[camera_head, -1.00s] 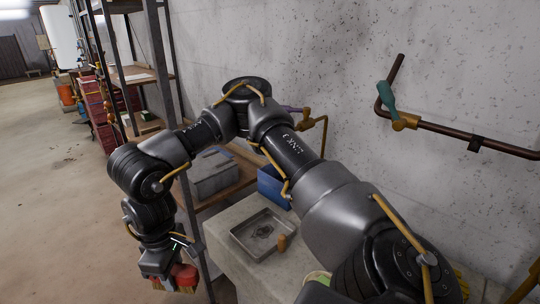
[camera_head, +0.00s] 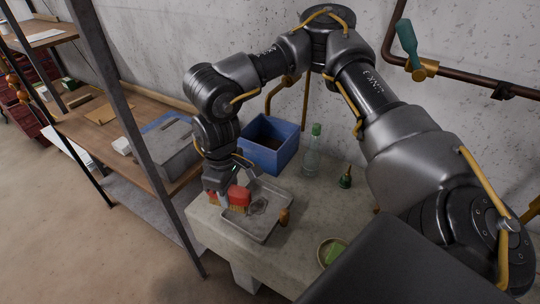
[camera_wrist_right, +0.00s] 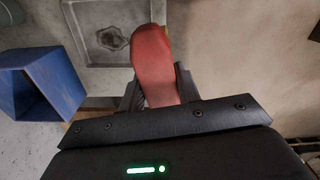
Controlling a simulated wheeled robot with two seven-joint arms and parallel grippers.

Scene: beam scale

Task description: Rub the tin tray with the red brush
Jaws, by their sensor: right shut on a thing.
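The tin tray (camera_head: 262,228) is a shallow square grey pan on the pale concrete counter, with a dark stain on its floor. The tray also shows at the top of the right wrist view (camera_wrist_right: 97,57). My right gripper (camera_head: 224,196) is shut on the red brush (camera_head: 239,196), whose pale bristles point down. The brush is at the tray's left edge in the head view; I cannot tell whether the bristles touch it. The red back of the brush (camera_wrist_right: 155,65) fills the middle of the right wrist view. My left gripper is not in view.
A blue bin (camera_head: 270,146) stands behind the tray. A clear bottle (camera_head: 312,152), a small dark bottle (camera_head: 345,178) and a bowl with a green sponge (camera_head: 332,252) are to the right. A shelf with a grey toolbox (camera_head: 172,146) is left.

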